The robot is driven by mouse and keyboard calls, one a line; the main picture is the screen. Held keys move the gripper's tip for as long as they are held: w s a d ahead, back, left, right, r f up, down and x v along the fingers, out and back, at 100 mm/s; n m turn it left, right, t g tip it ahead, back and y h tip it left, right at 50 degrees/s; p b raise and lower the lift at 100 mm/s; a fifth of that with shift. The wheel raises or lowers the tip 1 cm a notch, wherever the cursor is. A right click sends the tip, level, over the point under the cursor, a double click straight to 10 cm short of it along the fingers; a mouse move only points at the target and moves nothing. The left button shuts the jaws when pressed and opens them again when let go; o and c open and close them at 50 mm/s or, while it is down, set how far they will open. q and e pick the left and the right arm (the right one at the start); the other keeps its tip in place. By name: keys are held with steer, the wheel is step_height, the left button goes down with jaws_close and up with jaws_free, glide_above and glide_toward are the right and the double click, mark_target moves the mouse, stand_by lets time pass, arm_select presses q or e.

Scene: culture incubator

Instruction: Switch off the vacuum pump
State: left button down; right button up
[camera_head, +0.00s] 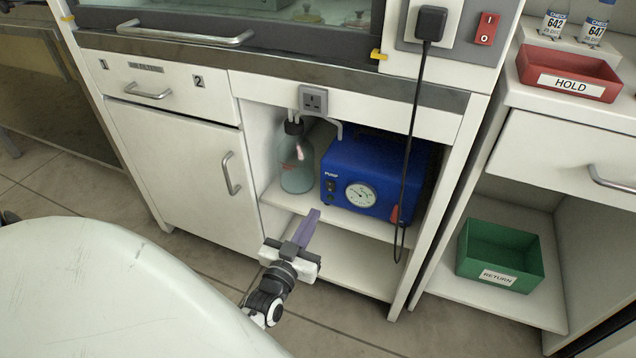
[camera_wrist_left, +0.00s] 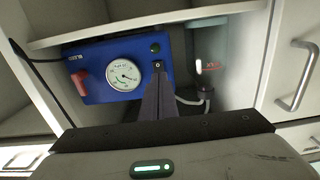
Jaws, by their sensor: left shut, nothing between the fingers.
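The vacuum pump (camera_head: 375,162) is a blue box with a round white gauge (camera_head: 360,195), standing on the shelf in the open bay under the cabinet. Two small dark controls (camera_head: 330,191) sit left of the gauge, and a red part (camera_head: 395,214) is at its lower right. My left gripper (camera_head: 313,215) is shut and empty, in front of the shelf and pointing at the pump's left side. In the left wrist view the pump (camera_wrist_left: 90,62) appears upside down. The fingertips (camera_wrist_left: 158,76) overlap a small black switch (camera_wrist_left: 157,65); I cannot tell whether they touch it. A round dark-green control (camera_wrist_left: 155,48) is beside it.
A glass bottle (camera_head: 297,165) with tubing stands left of the pump. A black cord (camera_head: 407,150) hangs from a plug (camera_head: 430,23) in front of the pump's right side. A red switch (camera_head: 485,29) is above. A green RETURN bin (camera_head: 500,251) and red HOLD tray (camera_head: 568,70) are at right.

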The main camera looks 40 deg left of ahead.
arm_select(q)
steer(key=p+v, duration=0.1)
steer(key=v, duration=0.5)
arm_select(e)
steer(key=shift+s+d+r+t, duration=0.15)
steer(key=shift+d+r+t, duration=0.2)
steer(key=shift+r, duration=0.25)
arm_select(q)
steer(key=shift+d, duration=0.1)
arm_select(e)
steer(key=shift+d, duration=0.1)
